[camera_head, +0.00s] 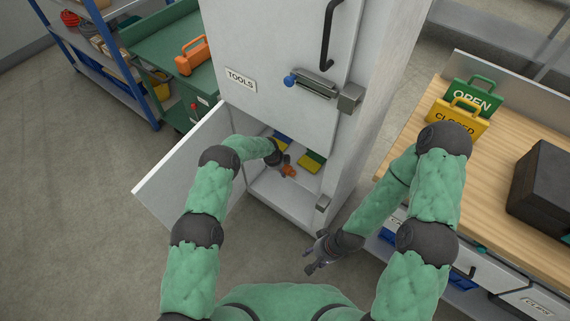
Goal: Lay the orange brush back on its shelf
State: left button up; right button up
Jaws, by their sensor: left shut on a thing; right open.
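The orange brush (290,171) is inside the lower compartment of the white tools cabinet (275,82). My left gripper (283,166) reaches into the compartment and is shut on the brush, partly hiding it. The compartment's shelf (283,192) is white and bare at the front. I cannot tell if the brush touches it. My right gripper (314,258) is open and empty, low in front of the cabinet's right side.
The lower door (175,165) stands open to the left. Yellow-topped pieces (312,162) lie deeper in the compartment. A wooden bench (500,190) with a black case (545,185) stands right. A green cart (165,85) stands left.

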pick_arm(q)
jog(key=w+d+b, duration=0.2)
jog(key=shift+w+f, duration=0.1)
jog(key=shift+w, duration=0.2)
jog(key=shift+w+d, duration=0.15)
jog(key=shift+w, duration=0.05)
jog(key=shift+w+d+b, duration=0.1)
jog(key=shift+b, duration=0.3)
jog(key=o, duration=1.2)
